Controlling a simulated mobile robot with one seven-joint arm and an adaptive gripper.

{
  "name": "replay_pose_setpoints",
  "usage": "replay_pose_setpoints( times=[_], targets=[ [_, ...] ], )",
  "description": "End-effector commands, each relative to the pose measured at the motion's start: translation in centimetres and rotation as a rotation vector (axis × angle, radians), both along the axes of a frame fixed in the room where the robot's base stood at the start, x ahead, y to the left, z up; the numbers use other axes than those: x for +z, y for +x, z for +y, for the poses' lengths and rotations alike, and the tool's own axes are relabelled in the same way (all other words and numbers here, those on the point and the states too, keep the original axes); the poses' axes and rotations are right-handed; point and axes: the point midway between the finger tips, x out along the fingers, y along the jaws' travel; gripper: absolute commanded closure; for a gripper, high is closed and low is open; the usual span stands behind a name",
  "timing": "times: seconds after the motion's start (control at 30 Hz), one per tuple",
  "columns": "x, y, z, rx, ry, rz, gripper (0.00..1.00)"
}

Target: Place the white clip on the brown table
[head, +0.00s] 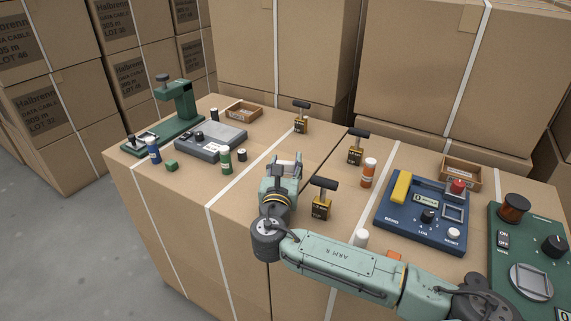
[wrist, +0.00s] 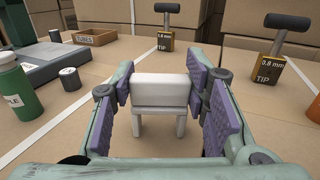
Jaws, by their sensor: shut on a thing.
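The white clip (wrist: 162,92) is between the purple pads of my gripper (wrist: 165,100) in the wrist view, gripped at its wide upper part. Its two short legs point down. I cannot tell whether the legs touch the surface below. In the head view my gripper (head: 284,168) is over the middle of the brown table (head: 262,140), a top of brown cardboard with white straps. The clip shows there as a small pale shape (head: 287,160), partly hidden by the fingers.
Tip blocks with black handles stand behind (head: 301,118), behind right (head: 356,147) and right (head: 321,198) of my gripper. A green bottle (head: 226,160) and grey device (head: 210,138) are left; an orange bottle (head: 368,173) and blue device (head: 388,225) are right. Tall cartons rise behind.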

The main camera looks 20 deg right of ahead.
Motion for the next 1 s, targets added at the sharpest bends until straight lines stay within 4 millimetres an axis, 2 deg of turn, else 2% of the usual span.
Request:
replay_pose_setpoints(
  times=[0.03,0.07,0.37,0.77,0.87,1.0],
  targets=[
    [-0.4,0.0,0.0,0.0,0.0,0.0,0.77],
    [-0.3,0.0,0.0,0.0,0.0,0.0,0.58],
    [-0.2,0.0,0.0,0.0,0.0,0.001,0.39],
    [0.3,-0.1,0.1,0.001,0.0,0.001,0.39],
    [-0.1,-1.4,0.9,0.002,0.002,-0.001,0.39],
    [-0.3,-4.2,2.5,0.003,0.002,0.0,0.39]
  ],
)
